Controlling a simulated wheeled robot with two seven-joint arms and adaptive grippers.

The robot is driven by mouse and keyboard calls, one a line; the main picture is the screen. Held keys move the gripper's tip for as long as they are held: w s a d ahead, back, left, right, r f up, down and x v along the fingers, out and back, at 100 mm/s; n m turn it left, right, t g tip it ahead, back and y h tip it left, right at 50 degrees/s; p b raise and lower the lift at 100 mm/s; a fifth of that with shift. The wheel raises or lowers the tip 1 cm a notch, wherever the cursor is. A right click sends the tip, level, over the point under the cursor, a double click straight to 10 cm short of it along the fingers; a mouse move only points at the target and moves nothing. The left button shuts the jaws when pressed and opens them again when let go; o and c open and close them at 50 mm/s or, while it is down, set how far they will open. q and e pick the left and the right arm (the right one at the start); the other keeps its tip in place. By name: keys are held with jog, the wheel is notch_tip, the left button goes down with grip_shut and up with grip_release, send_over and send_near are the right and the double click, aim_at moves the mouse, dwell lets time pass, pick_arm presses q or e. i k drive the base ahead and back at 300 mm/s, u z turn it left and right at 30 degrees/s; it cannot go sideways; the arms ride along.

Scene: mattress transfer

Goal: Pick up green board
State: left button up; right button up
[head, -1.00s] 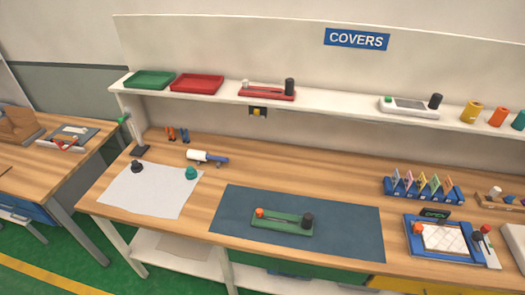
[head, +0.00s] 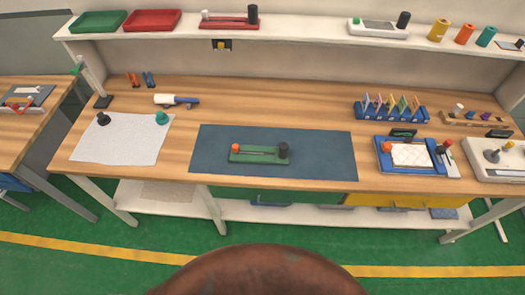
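The green board (head: 262,155) lies flat on a dark blue-grey mat (head: 325,153) near the front edge of the workbench. It carries an orange knob at its left end, a black cylinder at its right end and a thin rod or slot between them. Nothing is touching it except the mat. Neither of my grippers shows in the head view.
The wooden workbench (head: 240,100) also holds a white sheet, a white tube-like tool (head: 176,100), a blue card rack (head: 391,112) and a blue framed board (head: 404,156). A shelf above bears green and red trays and a red board (head: 229,24). A brown rounded shape fills the bottom middle.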

aim_at(255, 154)
jog(key=u, duration=1.95)
jog(key=k, duration=0.7)
jog(key=z, duration=0.95)
jog(key=i, duration=0.45)
jog(key=u, duration=0.05)
